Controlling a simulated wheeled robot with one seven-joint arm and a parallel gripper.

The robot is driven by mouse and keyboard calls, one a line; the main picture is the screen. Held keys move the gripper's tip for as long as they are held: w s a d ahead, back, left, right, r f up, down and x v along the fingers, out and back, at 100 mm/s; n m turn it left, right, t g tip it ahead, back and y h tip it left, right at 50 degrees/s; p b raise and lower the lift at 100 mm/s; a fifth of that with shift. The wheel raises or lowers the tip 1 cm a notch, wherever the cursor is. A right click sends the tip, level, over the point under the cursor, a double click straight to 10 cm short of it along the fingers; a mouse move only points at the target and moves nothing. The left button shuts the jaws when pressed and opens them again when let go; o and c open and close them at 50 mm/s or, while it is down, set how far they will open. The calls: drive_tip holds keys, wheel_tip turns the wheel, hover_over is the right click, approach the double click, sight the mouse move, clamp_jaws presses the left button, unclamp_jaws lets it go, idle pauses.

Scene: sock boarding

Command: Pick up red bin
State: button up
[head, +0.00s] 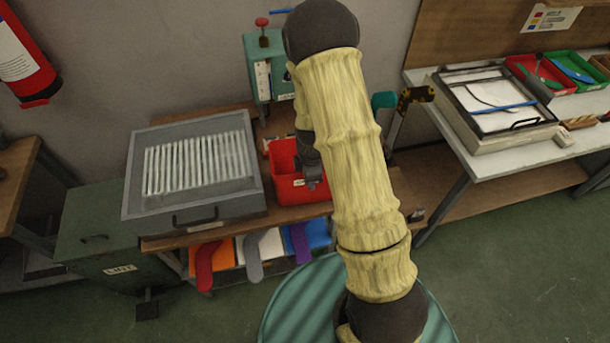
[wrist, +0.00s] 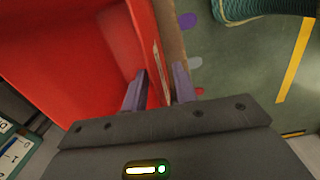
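The red bin (head: 299,193) sits on the wooden bench, to the right of a grey tray. My gripper (head: 312,181) is at the bin's front wall, pointing down, and my arm hides part of the bin's right side. In the wrist view the red bin (wrist: 75,50) fills the left side. There my gripper (wrist: 159,82) has its two fingers apart, one on the inside of the bin's labelled wall and one on the outside. The wall stands between them. I see no clear clamping on it.
The grey tray (head: 130,190) with white slats is close on the left. A green press-like device (head: 262,85) stands behind the bin. Coloured socks (head: 206,262) hang at the bench front. A round teal top (head: 300,310) is below my arm. A white table (head: 460,150) is at right.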

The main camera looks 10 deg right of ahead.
idle(0.4)
clamp_jaws()
idle(1.3)
